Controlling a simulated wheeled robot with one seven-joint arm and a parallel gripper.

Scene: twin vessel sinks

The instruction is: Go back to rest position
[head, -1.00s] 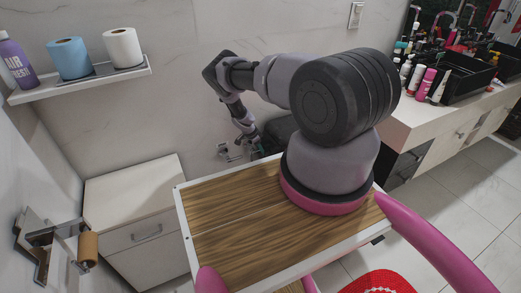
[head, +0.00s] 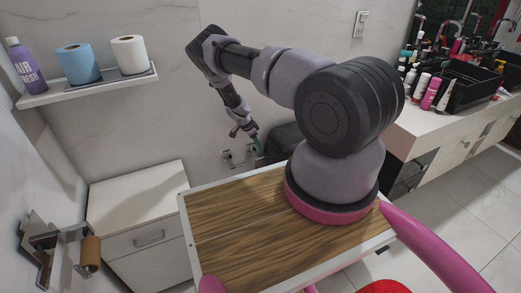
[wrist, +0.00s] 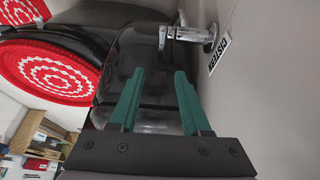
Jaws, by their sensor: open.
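My gripper (wrist: 158,72) is open in the wrist view, with two green fingers apart and nothing between them. In the head view it is small and partly hidden, low near the back wall beyond the wooden top of my base (head: 240,215). My arm reaches up and left, bends at the elbow, then slopes down toward the wall. In the wrist view, a dark glossy fixture (wrist: 125,60) lies beyond the fingers, with a metal wall fitting (wrist: 185,34) near it. I cannot tell whether the fingers touch anything.
A white cabinet (head: 130,195) stands left, below a shelf (head: 90,88) with paper rolls and a purple bottle. A roll holder (head: 90,250) is at lower left. The crowded sink counter (head: 440,120) is at right. Open floor (head: 440,220) lies at lower right.

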